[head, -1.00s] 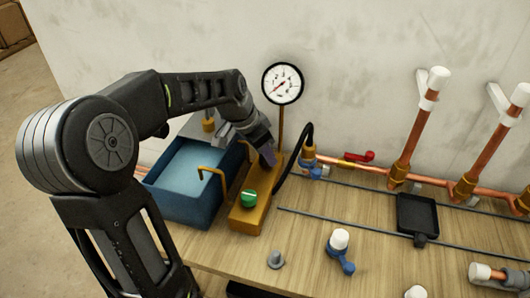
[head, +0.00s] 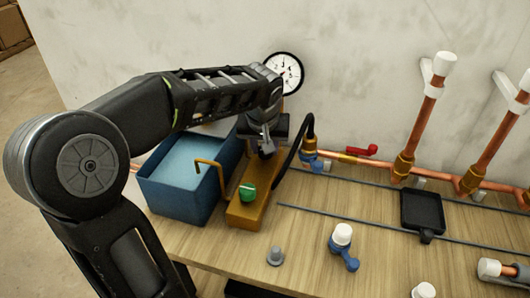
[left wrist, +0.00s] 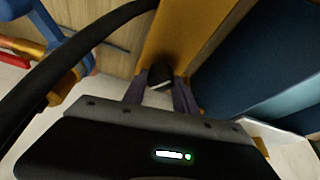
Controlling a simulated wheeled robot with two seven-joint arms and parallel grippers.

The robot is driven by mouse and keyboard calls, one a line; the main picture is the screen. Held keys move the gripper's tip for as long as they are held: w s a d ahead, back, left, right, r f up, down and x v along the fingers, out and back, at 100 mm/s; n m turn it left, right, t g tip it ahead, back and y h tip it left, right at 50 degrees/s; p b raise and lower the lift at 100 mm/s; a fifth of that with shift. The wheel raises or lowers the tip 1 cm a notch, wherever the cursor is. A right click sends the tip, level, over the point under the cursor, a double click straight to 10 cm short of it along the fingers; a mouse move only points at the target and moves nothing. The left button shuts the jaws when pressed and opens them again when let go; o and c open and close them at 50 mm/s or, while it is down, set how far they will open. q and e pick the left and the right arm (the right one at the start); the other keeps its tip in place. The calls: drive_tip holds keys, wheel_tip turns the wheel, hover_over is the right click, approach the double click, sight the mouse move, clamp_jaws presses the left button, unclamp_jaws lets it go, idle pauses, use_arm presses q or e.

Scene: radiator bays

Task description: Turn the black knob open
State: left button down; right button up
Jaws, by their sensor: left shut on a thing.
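The black knob (left wrist: 160,75) sits on the yellow pump body (left wrist: 180,32) in the left wrist view, with a pale mark on its near edge. My left gripper (left wrist: 159,97) has its two purple-grey fingers on either side of it, shut on it. In the head view my left gripper (head: 265,146) points down at the far end of the pump body (head: 245,215) and largely hides the knob. A green knob (head: 247,192) stands on the nearer end of the pump body. My right gripper is not in view.
A blue water tank (head: 180,205) stands left of the pump. A black hose (head: 290,162) curves close on the right to a blue valve (head: 312,160). A gauge (head: 287,70) rises behind, partly covered by my arm. Loose fittings lie on the table in front.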

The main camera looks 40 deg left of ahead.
use_arm(q)
drive_tip(key=n+b, duration=0.1)
drive_tip(key=n, duration=0.1)
drive_tip(key=n+g+y+b, duration=0.1)
drive_tip(key=shift+w+d+f+n, duration=0.1)
drive_tip(key=shift+f+n, duration=0.05)
drive_tip(key=shift+n, duration=0.25)
drive_tip(key=shift+n+g+y+b, duration=0.5)
drive_tip(key=shift+n+b, duration=0.1)
drive_tip(key=shift+n, duration=0.9)
drive_tip(key=c, duration=1)
unclamp_jaws()
drive_tip(key=shift+o, duration=0.2)
drive_tip(key=shift+r, duration=0.2)
drive_tip(key=p+v, duration=0.1)
drive_tip(key=v, duration=0.6)
drive_tip(key=shift+r+p, duration=0.35)
drive_tip(key=shift+p, duration=0.05)
